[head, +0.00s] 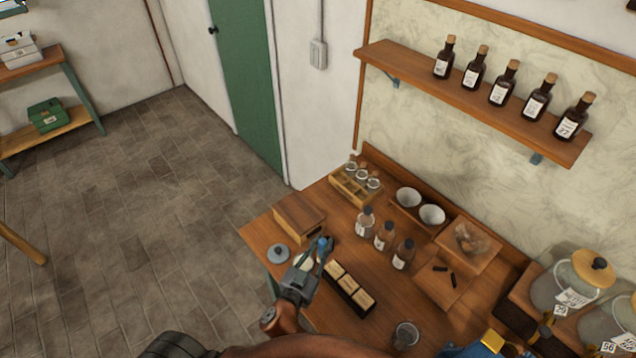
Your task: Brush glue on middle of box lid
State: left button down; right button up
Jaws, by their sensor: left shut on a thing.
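My left gripper (316,250) is over the front left of the wooden table, shut on a small blue thing (322,242). It is too small to tell whether this is the glue brush. A closed-looking wooden box (298,214) stands just behind the gripper, apart from it, at the table's left edge. Several small pale-topped blocks or boxes (348,284) sit in a dark tray right of the gripper. I cannot tell which lid is the task's.
A grey round lid (279,253) lies left of the gripper. Small bottles (384,236) stand behind right. White bowls (432,214), a wooden tray (443,286) with dark sticks, a glass (405,335) and large jars (578,278) crowd the right. Bare wood shows around the dark tray.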

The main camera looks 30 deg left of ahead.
jog(key=w+a+r+p, duration=0.2)
jog(key=w+r+p, duration=0.3)
jog(key=r, duration=0.2)
pick_arm(q)
jog(key=w+a+n+y+b, duration=0.1)
jog(key=w+a+y+b, duration=0.2)
jog(key=w+a, duration=1)
jog(key=shift+w+a+r+n+g+y, duration=0.15)
jog(key=shift+w+r+n+g+y, duration=0.15)
jog(key=shift+w+r+n+g, duration=0.25)
pick_arm(e)
jog(key=shift+s+d+f, duration=0.2)
jog(key=shift+s+f, duration=0.45)
jog(key=shift+f, duration=0.35)
jog(key=shift+s+d+f, duration=0.2)
jog(key=shift+s+f, duration=0.4)
jog(key=shift+f, duration=0.35)
pick_arm(q)
jog(key=shift+w+f+b, duration=0.15)
jog(key=shift+f+b, duration=0.45)
jog(key=shift+b, duration=0.05)
pick_arm(e)
jog(key=shift+d+f, duration=0.35)
jog(key=shift+f, duration=0.15)
